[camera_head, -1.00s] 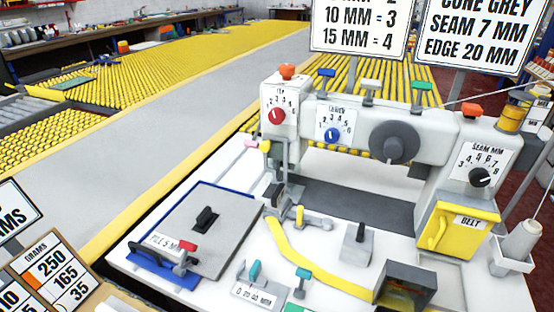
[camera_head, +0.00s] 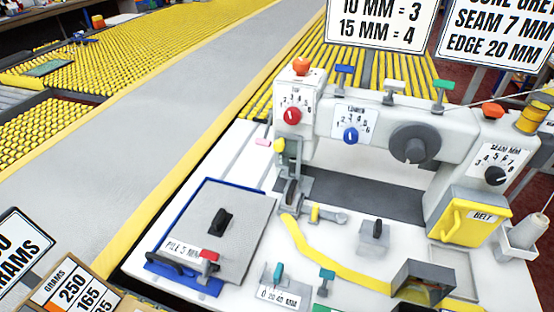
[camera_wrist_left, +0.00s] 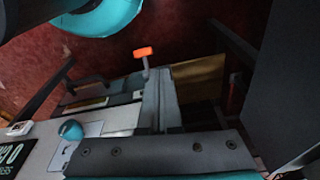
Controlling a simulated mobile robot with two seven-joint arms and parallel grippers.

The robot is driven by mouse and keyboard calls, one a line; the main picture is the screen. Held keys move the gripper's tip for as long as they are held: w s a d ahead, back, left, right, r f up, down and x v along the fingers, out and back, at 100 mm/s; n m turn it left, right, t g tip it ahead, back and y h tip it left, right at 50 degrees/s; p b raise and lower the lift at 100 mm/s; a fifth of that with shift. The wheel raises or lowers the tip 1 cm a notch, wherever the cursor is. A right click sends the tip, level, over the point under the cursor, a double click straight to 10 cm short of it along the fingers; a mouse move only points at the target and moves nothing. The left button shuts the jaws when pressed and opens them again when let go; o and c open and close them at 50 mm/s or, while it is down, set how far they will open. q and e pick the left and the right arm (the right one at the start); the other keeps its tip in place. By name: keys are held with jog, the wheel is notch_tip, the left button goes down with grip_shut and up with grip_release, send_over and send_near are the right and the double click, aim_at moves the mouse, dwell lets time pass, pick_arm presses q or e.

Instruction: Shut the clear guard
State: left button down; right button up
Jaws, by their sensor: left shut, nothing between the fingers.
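The white sewing machine (camera_head: 372,120) stands on a white table in the head view. I cannot clearly make out a clear guard. Around the needle, under the machine's left head, is a grey presser assembly (camera_head: 292,190) with a small yellow tab (camera_head: 279,146) beside it. My left gripper (camera_wrist_left: 158,85) shows in the left wrist view, shut and empty, over dark grey and white surfaces. It is not visible in the head view, so its distance from the needle area cannot be told. My right gripper is in neither view.
A grey hinged plate (camera_head: 225,225) on a blue base lies left of the needle. A yellow strip (camera_head: 325,258) curves to a dark box (camera_head: 424,282). The yellow belt cover (camera_head: 470,220) and thread cone (camera_head: 522,232) stand right. An orange knob (camera_wrist_left: 143,51) shows in the wrist view.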

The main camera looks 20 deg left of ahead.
aim_at(280, 145)
pick_arm(q)
jog(key=w+r+t+p, duration=0.2)
jog(key=w+r, duration=0.2)
jog(key=r, duration=0.6)
jog(key=w+r+t+p, duration=0.1)
jog(key=w+r+p, duration=0.3)
jog(key=r, duration=0.6)
jog(key=w+r+t+p, duration=0.15)
jog(key=w+r, duration=0.35)
jog(key=r, duration=0.5)
jog(key=w+r+m+t, duration=0.2)
jog(key=w+r+t, duration=0.25)
jog(key=w, duration=0.45)
jog(key=w+r+m+t, duration=0.2)
jog(key=w+r+t, duration=0.25)
jog(key=w, duration=0.55)
jog(key=x, duration=0.4)
jog(key=b+x, duration=0.1)
jog(key=x, duration=0.3)
jog(key=shift+w+d+r, duration=0.1)
jog(key=shift+w+d, duration=0.15)
jog(key=shift+w, duration=0.1)
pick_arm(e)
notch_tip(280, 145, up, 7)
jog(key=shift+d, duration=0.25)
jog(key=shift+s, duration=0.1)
